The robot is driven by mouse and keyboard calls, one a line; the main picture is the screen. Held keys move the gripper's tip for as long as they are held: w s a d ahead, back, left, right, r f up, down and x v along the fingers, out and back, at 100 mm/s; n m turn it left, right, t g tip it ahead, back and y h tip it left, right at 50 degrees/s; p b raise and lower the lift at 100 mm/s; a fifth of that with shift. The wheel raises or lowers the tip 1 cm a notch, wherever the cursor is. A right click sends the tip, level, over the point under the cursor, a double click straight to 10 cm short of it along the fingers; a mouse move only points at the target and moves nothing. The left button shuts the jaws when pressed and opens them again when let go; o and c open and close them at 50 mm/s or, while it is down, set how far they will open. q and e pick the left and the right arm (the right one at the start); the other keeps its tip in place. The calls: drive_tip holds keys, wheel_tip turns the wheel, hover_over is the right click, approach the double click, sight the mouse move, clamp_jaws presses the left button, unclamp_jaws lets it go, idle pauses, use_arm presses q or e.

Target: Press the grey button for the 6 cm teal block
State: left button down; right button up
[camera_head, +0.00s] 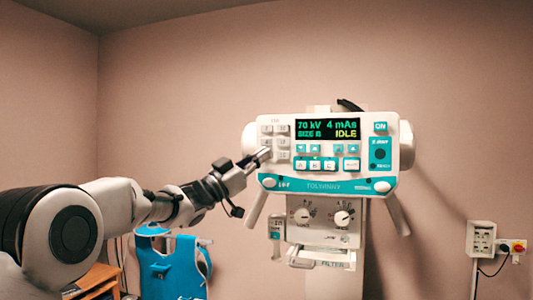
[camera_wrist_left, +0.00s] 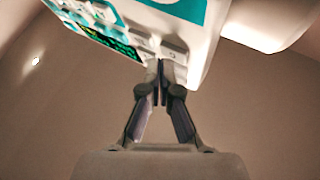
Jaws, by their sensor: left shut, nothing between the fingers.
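The white and teal control unit (camera_head: 335,187) hangs ahead of me. Its screen (camera_head: 328,129) reads 70 kV, 4 mAs and IDLE; the size line is less clear. Grey buttons (camera_head: 282,142) stand in a block left of the screen; their labels are too small to read. My left gripper (camera_head: 263,155) is shut and empty, its tips at the lower left of this block, covering part of it. In the left wrist view the shut fingertips (camera_wrist_left: 161,68) lie close by a grey button (camera_wrist_left: 174,48); I cannot tell whether they touch. My right gripper is not in view.
Teal buttons (camera_head: 330,164) line the panel below the screen, with an ON button (camera_head: 380,127) at right. Two dials (camera_head: 343,218) sit on the lower box. A blue apron (camera_head: 172,265) hangs at lower left. A wall box (camera_head: 481,239) is at right.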

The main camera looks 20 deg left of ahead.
use_arm(q)
drive_tip(key=shift+w+p, duration=0.4)
drive_tip(key=shift+p, duration=0.1)
idle(0.7)
drive_tip(key=shift+s+f+b, duration=0.15)
drive_tip(key=shift+s+b, duration=0.3)
drive_tip(key=shift+b, duration=0.2)
drive_tip(key=shift+s, duration=0.35)
drive_tip(key=s+b, duration=0.4)
drive_tip(key=s, duration=0.1)
